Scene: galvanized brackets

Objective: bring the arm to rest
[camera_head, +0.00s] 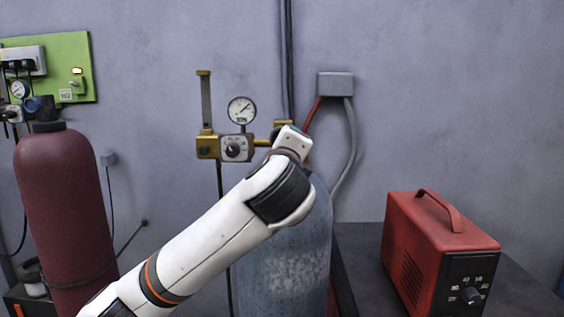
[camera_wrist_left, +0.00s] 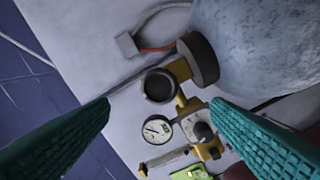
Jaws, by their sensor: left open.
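My left arm comes in from the left in the head view, and its wrist (camera_head: 292,142) is in front of the top of the blue-grey cylinder (camera_head: 285,260). The gripper's fingers are hidden there behind the wrist. In the left wrist view my left gripper (camera_wrist_left: 160,104) is open, its two teal ridged fingers wide apart with nothing held. Beyond and between them are a round black knob (camera_wrist_left: 159,85) on a brass valve (camera_wrist_left: 183,70) and a dial gauge (camera_wrist_left: 157,130). My right gripper is not in view.
The brass regulator (camera_head: 207,146) and its gauge (camera_head: 242,110) stand just left of my wrist. A maroon cylinder (camera_head: 62,200) is at left. A red power unit (camera_head: 420,245) sits on a dark bench (camera_head: 358,250) at right. A grey wall box (camera_head: 335,84) has cables hanging down.

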